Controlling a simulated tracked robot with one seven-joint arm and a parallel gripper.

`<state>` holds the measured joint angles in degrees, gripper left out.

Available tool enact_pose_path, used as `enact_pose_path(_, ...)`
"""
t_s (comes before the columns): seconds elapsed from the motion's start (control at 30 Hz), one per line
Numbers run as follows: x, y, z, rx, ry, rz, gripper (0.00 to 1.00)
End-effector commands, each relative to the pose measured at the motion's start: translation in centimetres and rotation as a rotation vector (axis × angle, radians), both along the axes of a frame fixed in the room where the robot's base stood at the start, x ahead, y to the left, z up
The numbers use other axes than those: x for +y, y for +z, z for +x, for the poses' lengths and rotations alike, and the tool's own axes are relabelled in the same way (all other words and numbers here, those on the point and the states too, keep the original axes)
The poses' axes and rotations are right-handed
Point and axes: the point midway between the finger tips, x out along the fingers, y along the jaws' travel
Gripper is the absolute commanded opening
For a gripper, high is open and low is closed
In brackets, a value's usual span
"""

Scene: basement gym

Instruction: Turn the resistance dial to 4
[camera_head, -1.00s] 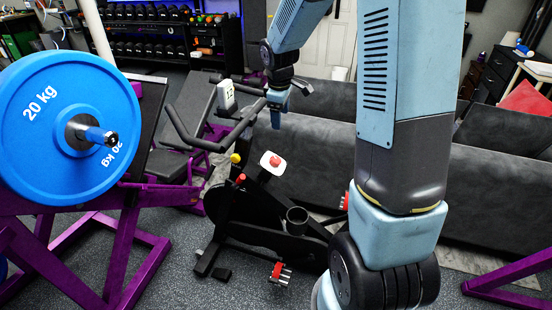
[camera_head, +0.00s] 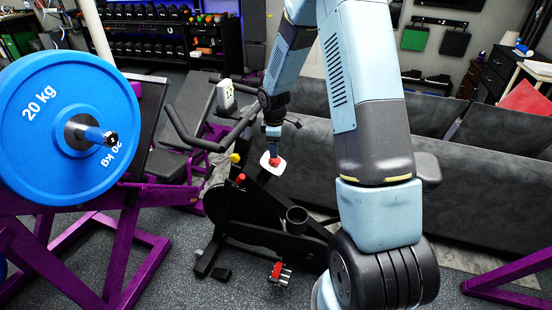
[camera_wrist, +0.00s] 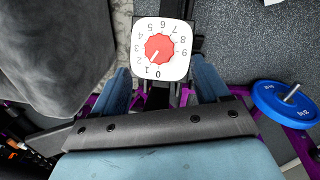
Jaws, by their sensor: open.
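The resistance dial is a red scalloped knob (camera_wrist: 159,48) on a white rounded plate (camera_wrist: 179,69) printed with digits from 0 to 9. In the wrist view the digits appear turned, with 0 at the bottom. A pale mark on the knob points down-left, seemingly near 1. In the head view the plate (camera_head: 265,166) sits on the exercise bike, partly covered by my gripper (camera_head: 273,153). My gripper is open and empty. In the wrist view its blue fingers (camera_wrist: 162,72) stand apart, on either side of the plate's lower part.
A grey sofa (camera_head: 315,150) stands behind. A purple rack with a blue 20 kg plate (camera_head: 45,135) fills the left.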

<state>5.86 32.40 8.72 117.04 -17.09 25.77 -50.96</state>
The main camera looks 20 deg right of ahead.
Motion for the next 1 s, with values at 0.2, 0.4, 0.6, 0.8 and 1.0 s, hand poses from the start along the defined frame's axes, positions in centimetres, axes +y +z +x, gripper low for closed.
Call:
enact_pose_path(0.2,-0.1,-3.7,0.3,0.002,0.001,0.0,0.75)
enact_pose_path(0.4,-0.2,-5.9,0.6,0.001,0.0,-0.001,0.75)
enact_pose_path(0.6,-0.2,-6.9,0.7,0.0,0.001,0.0,0.75)
enact_pose_path(0.8,-0.2,-6.9,0.7,-0.001,0.001,0.0,0.75)
enact_pose_path(1.0,-0.2,-6.9,0.7,-0.001,0.001,0.0,0.63)
